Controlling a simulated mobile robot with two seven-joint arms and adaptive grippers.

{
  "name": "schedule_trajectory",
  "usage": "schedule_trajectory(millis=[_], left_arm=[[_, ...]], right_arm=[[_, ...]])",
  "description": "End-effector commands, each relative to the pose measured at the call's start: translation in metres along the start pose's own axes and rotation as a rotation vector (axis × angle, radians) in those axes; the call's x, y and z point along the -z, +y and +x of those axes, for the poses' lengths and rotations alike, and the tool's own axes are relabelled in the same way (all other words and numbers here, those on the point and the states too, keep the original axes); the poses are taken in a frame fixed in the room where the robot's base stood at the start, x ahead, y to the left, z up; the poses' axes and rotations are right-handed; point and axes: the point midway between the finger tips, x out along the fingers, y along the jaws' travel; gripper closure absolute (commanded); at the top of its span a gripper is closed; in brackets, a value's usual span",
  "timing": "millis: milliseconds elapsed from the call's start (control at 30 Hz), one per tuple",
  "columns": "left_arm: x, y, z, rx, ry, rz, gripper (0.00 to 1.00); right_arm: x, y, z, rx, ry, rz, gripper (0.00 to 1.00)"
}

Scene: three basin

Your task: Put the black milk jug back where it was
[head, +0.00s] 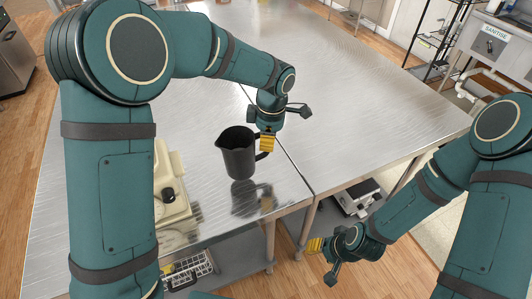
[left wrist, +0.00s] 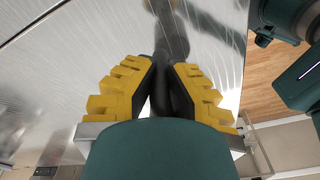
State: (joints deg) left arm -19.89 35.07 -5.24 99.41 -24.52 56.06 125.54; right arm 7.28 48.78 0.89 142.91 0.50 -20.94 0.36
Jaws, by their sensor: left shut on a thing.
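The black milk jug (head: 236,155) is upright near the front edge of the steel table (head: 190,110), with its spout to the left and its handle to the right. Its reflection shows just below it; I cannot tell whether its base touches the table. My left gripper (head: 267,144) is at the right side of the jug, shut on its handle. In the left wrist view the yellow fingers (left wrist: 164,80) close around the dark handle (left wrist: 160,98). My right gripper (head: 315,245) is low, in front of the table edge, away from the jug; its opening is unclear.
A cream appliance (head: 176,205) with a black part stands left of the jug, partly behind my left arm. A second steel table (head: 350,110) adjoins on the right, mostly bare. A wire rack (head: 190,270) and a machine (head: 360,195) sit lower down.

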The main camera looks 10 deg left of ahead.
Motion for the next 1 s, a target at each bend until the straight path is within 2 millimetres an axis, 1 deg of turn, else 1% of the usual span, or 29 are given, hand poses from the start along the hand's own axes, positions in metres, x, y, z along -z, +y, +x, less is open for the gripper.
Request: schedule_trajectory(millis=[200,300,567,700,733,767,800,1000], left_arm=[[-0.002,0.000,0.034,0.005,0.002,-0.001,1.00],[-0.003,0.000,0.043,0.002,0.001,0.000,1.00],[-0.003,0.000,0.044,0.001,0.000,-0.001,1.00],[-0.003,0.001,0.048,0.001,0.001,0.000,1.00],[-0.003,0.000,0.047,0.001,0.001,-0.001,0.78],[-0.003,0.000,0.047,0.001,0.001,-0.001,0.68],[-0.003,0.000,0.047,0.001,0.001,-0.001,0.66],[-0.003,0.000,0.046,0.001,0.000,-0.001,0.66]], right_arm=[[-0.002,0.002,0.004,0.000,-0.004,-0.001,0.53],[-0.002,0.002,0.005,0.001,-0.005,-0.001,0.53],[-0.002,0.002,0.005,0.001,-0.005,-0.001,0.53],[-0.004,0.003,0.008,0.001,-0.007,-0.002,0.53],[-0.004,0.003,0.007,0.001,-0.008,-0.002,0.53],[-0.004,0.003,0.007,0.001,-0.007,-0.002,0.53],[-0.004,0.003,0.007,0.001,-0.007,-0.002,0.53],[-0.003,0.003,0.007,0.001,-0.007,-0.002,0.53]])
